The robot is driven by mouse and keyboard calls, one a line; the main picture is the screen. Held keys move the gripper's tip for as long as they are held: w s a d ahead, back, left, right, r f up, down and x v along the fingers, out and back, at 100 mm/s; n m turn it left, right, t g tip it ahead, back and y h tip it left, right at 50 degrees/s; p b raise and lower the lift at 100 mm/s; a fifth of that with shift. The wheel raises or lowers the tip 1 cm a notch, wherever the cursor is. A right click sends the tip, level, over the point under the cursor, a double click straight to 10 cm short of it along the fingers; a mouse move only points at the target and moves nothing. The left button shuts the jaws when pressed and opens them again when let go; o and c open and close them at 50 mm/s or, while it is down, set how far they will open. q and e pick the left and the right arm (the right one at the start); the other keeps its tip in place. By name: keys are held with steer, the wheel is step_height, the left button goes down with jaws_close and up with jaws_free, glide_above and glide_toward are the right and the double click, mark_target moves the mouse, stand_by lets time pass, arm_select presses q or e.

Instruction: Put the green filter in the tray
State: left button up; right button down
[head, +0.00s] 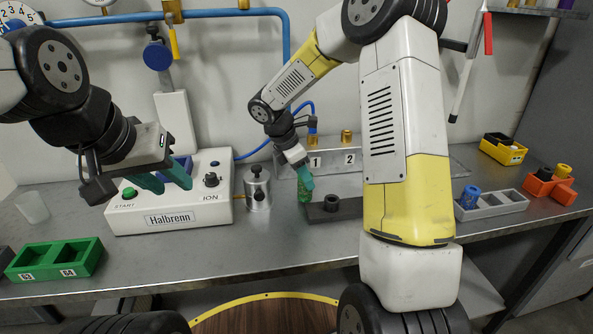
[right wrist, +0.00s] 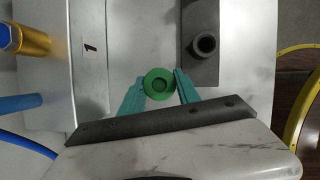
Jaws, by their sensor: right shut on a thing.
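The green filter (head: 304,192) is a small upright cylinder in the head view, between the steel canister and the dark block on the bench. In the right wrist view the green filter (right wrist: 159,83) shows as a round top with a hole. My right gripper (head: 302,175) is shut on it; its teal fingers (right wrist: 160,90) lie on either side. A grey tray (head: 505,204) with compartments stands at the right, a blue cylinder in its left end. A green two-compartment tray (head: 78,275) stands at the left front and looks empty. My left gripper (head: 165,183) is open and empty before the white machine.
The white Halbrenn machine (head: 170,215) and a steel canister (head: 257,190) stand left of the filter. A dark block (head: 350,208) with a black ring piece is close on its right. Orange (head: 540,188) and yellow (head: 500,152) bins stand far right. The front middle bench is clear.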

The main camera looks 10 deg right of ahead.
steer(key=shift+f, duration=0.35)
steer(key=shift+f, duration=0.2)
steer(key=c, duration=0.9)
jaws_free()
steer(key=shift+o, duration=0.2)
